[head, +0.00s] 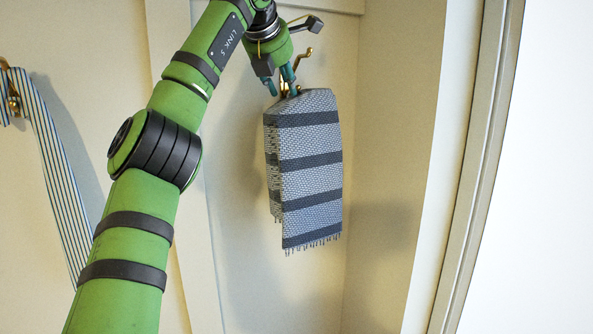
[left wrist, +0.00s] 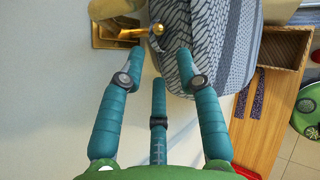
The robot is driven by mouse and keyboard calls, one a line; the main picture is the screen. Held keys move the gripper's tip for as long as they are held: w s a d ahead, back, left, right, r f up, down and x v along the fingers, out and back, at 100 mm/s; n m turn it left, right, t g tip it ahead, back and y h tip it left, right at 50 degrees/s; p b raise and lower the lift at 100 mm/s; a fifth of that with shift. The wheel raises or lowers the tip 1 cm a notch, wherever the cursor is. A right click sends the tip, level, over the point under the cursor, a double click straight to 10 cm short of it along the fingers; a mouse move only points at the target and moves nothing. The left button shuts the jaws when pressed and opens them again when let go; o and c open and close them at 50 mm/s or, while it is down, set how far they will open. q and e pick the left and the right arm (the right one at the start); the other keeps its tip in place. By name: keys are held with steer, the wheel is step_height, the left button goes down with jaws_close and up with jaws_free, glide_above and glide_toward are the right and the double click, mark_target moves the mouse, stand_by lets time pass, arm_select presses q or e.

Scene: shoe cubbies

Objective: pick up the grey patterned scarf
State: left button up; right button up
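The grey patterned scarf (head: 312,170) hangs folded over a brass hook (head: 303,58) on the cream wall, with dark bands and a fringed lower end. In the left wrist view the scarf (left wrist: 232,35) fills the top centre and right, and the brass hook (left wrist: 120,28) is beside its left edge. My left gripper (head: 282,86) is at the scarf's top. Its teal fingers, also in the left wrist view (left wrist: 160,62), are spread apart, with the right finger overlapping the scarf's edge. Whether they touch the cloth is unclear. My right gripper is not in view.
A blue-and-white striped cloth (head: 48,165) hangs from another brass hook (head: 13,103) at the left. A wall corner and a pale frame (head: 480,165) stand right of the scarf. The left wrist view shows a wooden unit (left wrist: 262,130) with a woven basket (left wrist: 283,50) below.

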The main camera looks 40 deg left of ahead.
arm_select(q)
steer(key=shift+x, duration=0.8)
steer(key=shift+w+a+f, duration=0.3)
steer(key=shift+w+f, duration=0.1)
steer(key=shift+w, duration=0.1)
steer(key=shift+s+d+r, duration=0.1)
jaws_close()
